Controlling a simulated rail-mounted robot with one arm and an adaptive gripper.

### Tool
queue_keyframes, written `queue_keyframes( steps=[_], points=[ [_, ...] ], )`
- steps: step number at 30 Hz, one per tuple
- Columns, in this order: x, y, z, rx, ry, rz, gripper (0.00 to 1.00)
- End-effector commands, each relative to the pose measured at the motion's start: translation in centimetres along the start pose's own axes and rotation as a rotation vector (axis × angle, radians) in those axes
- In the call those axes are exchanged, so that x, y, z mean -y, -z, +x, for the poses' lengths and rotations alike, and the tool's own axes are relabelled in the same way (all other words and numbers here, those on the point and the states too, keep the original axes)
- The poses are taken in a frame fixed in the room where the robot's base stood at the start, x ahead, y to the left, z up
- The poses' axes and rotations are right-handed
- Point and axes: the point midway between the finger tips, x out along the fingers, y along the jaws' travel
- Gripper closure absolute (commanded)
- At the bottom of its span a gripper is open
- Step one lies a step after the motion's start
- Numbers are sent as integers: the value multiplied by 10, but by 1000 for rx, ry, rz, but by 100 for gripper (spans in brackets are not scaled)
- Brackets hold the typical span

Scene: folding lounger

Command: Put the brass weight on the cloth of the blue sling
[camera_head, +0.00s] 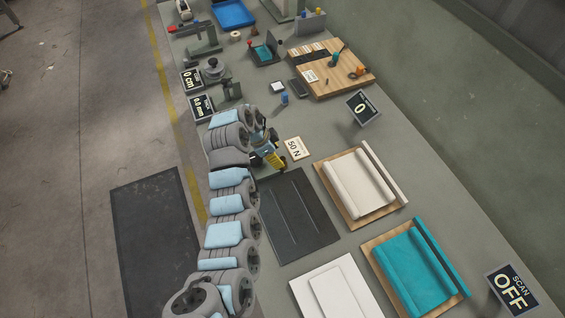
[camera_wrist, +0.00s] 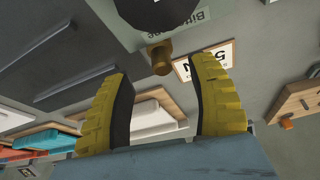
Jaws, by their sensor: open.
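My gripper (camera_head: 275,160) is open, with nothing between its yellow fingers. In the wrist view its fingertips (camera_wrist: 162,95) frame a small brass-coloured piece (camera_wrist: 161,58), probably the brass weight, which appears beyond them. A dark round part adjoins this piece at the top edge. I cannot make out the brass piece in the head view, where my gripper may hide it. A teal-blue cloth (camera_head: 412,268), probably the blue sling, lies on a wooden board at the lower right. It also shows in the wrist view (camera_wrist: 48,140).
A cream cloth piece (camera_head: 358,184) on another board lies between my gripper and the teal one. A dark grooved mat (camera_head: 295,215) and white slabs (camera_head: 338,290) are nearby. A 50 N card (camera_head: 294,148) lies right of my gripper. A SCAN OFF display (camera_head: 512,290) stands at lower right.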

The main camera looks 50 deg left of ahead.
Motion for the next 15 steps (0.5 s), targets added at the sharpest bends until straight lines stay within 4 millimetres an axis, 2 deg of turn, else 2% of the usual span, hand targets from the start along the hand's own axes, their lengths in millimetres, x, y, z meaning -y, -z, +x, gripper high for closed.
queue_keyframes(
  steps=[15],
  points=[
    [1,5,37,1,-3,-1,41]
  ],
)
